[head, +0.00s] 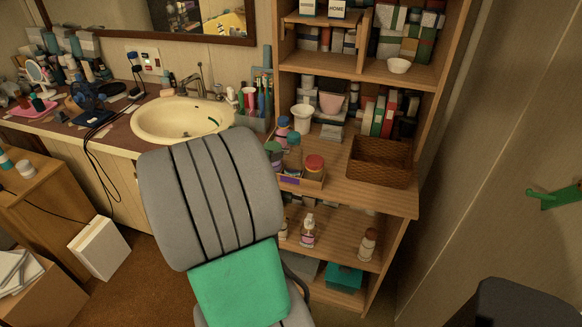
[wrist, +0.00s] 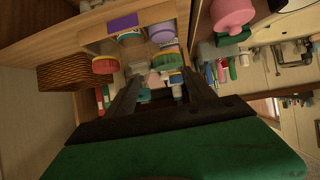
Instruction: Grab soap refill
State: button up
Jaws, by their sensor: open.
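I cannot tell for sure which container is the soap refill. In the wrist view, which is upside down, a large pink bottle with a green cap (wrist: 232,16) is close at upper right, beyond my gripper's right finger. The green-capped container in the head view (head: 273,150), by the small tray, may be the same one. A white bottle with a pinkish label (head: 308,230) stands on the lower shelf. My gripper (wrist: 155,82) is open, its dark fingers apart and pointing toward the shelf containers. Nothing shows held. The gripper's tips are not visible in the head view.
A small tray (head: 314,181) holds a red-lidded jar (head: 314,162) and others. A wicker basket (head: 381,162) stands to its right, with books behind. Another bottle (head: 368,243) is on the lower shelf. The sink (head: 180,119) lies left of the shelf unit. A wall bounds the right.

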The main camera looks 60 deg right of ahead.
jog(key=m+g+h, duration=0.1)
jog(key=m+h, duration=0.1)
send_over(293, 157)
jog(key=w+a, duration=0.2)
jog(key=shift+y, duration=0.3)
jog(key=x, duration=0.2)
jog(key=p+x, duration=0.1)
jog(key=x, duration=0.2)
jog(key=r+x, duration=0.1)
jog(key=x, duration=0.1)
jog(key=shift+s+d, duration=0.4)
jog(key=shift+d, duration=0.2)
jog(key=shift+a, duration=0.1)
grip_shut()
